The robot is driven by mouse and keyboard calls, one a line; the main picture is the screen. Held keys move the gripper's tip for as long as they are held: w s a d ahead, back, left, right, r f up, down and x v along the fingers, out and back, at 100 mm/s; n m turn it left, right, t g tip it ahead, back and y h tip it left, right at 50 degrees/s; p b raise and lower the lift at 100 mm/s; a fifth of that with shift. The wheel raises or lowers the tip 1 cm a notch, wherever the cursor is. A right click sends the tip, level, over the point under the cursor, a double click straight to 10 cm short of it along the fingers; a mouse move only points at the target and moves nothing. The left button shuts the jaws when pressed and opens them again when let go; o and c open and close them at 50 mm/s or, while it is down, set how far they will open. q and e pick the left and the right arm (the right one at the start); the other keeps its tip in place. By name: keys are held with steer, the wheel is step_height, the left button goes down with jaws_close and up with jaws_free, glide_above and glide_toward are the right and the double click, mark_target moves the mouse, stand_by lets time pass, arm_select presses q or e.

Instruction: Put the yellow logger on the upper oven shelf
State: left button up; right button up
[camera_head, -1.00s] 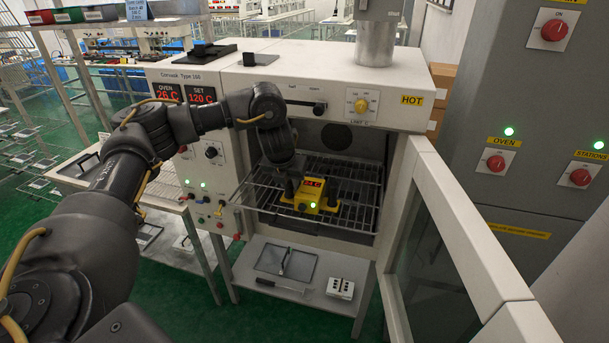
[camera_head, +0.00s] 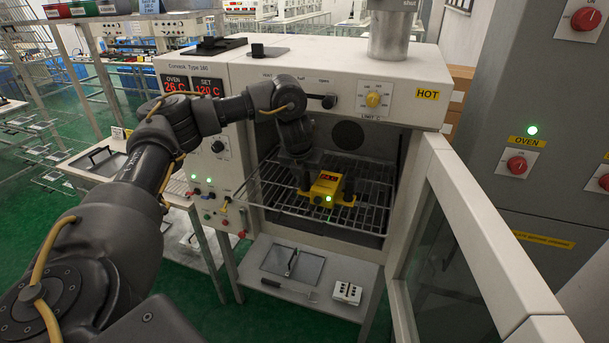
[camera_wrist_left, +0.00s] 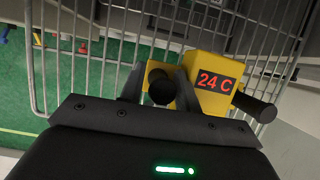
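The yellow logger (camera_head: 326,187) has a red-on-black display, a green light and black handles at its sides. It sits on a wire oven shelf (camera_head: 269,205) inside the open oven. In the left wrist view the logger (camera_wrist_left: 206,102) shows its display reading 24 C. My left gripper (camera_head: 304,180) is down at the logger's left handle. In the wrist view the fingers of this gripper (camera_wrist_left: 160,88) stand on both sides of that handle's round black end. Whether they press on it cannot be told. My right gripper is out of view.
The oven door (camera_head: 480,235) stands open at the right. The oven's front panel (camera_head: 205,150) is at the left, with displays reading 26 C and 120 C. A low bench (camera_head: 262,290) below holds a metal tray and a small white block. A grey cabinet with red buttons stands right.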

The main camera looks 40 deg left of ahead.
arm_select(q)
steer(key=shift+o, duration=1.1)
steer(key=shift+a, duration=0.1)
steer(key=shift+s+a, duration=0.15)
steer(key=shift+s, duration=0.15)
steer(key=shift+r, duration=0.1)
steer(key=shift+w+r, duration=0.1)
steer(key=shift+r, duration=0.55)
steer(key=v, duration=1.1)
steer(key=shift+s+p, duration=0.25)
steer(key=shift+p, duration=0.2)
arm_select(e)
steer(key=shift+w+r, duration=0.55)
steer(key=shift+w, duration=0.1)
arm_select(q)
steer(key=shift+f, duration=0.1)
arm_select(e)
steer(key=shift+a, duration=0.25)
